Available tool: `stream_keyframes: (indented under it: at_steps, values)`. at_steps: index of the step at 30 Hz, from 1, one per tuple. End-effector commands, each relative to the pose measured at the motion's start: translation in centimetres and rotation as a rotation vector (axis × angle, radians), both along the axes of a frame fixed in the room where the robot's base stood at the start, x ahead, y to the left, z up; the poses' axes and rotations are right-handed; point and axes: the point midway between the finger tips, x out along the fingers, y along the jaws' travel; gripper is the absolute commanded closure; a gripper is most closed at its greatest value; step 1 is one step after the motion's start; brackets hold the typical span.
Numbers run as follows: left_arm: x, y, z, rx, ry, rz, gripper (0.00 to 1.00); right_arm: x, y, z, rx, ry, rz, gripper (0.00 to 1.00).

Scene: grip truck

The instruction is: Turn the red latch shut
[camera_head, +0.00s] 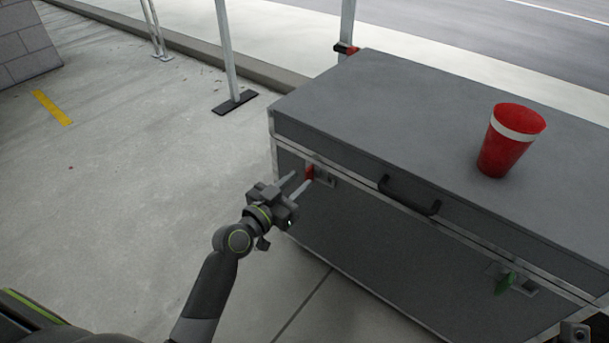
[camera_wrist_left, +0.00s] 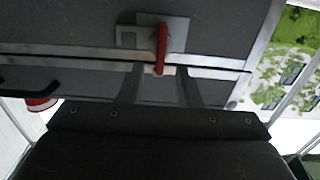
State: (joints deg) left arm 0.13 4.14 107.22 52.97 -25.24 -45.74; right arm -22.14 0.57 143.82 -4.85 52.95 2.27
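The red latch (camera_head: 309,172) sits on a metal plate at the left end of the grey case's (camera_head: 400,258) front face. In the left wrist view, the red latch (camera_wrist_left: 162,48) lies across the seam trim between lid and body. My left gripper (camera_head: 298,181) is open in front of the latch. In the wrist view, my left gripper's fingers (camera_wrist_left: 160,78) are spread, with the latch's end between them in the picture. I cannot tell whether they touch it. My right gripper's fingers do not show.
A red cup with a white band (camera_head: 507,141) stands on the lid. A post on a black foot (camera_head: 234,102) stands behind.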

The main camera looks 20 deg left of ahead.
Motion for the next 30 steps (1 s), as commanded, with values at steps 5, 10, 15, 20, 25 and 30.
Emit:
stream_keyframes:
  at_steps: [5,10,15,20,25,30]
  values:
    - [2.3,-0.8,0.0,0.000,-0.001,0.000,0.69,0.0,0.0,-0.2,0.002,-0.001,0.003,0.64]
    - [3.1,-1.1,0.0,0.000,0.000,0.001,0.69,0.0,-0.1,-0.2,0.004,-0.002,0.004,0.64]
    - [3.2,-1.2,0.0,0.000,0.000,0.001,0.69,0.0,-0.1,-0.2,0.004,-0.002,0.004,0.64]
    - [3.2,-1.2,0.0,0.000,0.000,0.001,0.77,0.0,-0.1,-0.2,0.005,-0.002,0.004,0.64]
    - [3.2,-1.1,0.0,0.000,0.000,0.001,0.99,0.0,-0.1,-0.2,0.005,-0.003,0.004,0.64]
    - [3.2,-1.1,0.0,0.000,0.000,0.000,1.00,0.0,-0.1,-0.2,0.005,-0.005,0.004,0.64]
